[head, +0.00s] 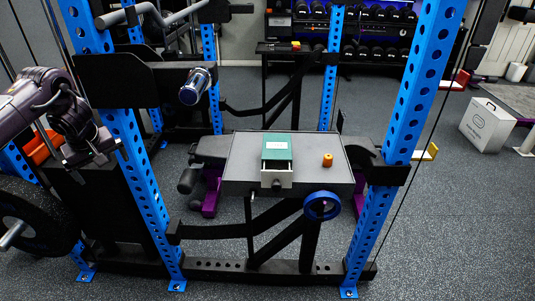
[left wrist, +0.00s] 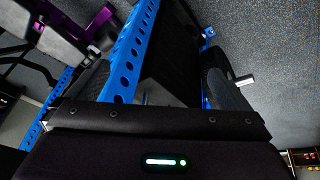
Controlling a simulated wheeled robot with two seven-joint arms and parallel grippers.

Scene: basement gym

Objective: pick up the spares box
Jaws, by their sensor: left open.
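A small box with a green top and pale grey front (head: 277,152) sits on a grey board (head: 241,160) inside the blue rack; I take it for the spares box, though no label is readable. A dark round knob is at its front. My left gripper (head: 92,158) is open and empty at the left, outside the rack's left front post, well apart from the box. In the left wrist view the dark casing with a green light fills the bottom; the box does not show there. My right gripper is not in view.
An orange cylinder (head: 328,160) stands right of the box, and a blue ring (head: 322,206) is at the board's front edge. Blue rack posts (head: 398,135) flank the board. A chrome-ended bar (head: 195,87) juts out at left. A white carton (head: 488,125) stands on the floor at right.

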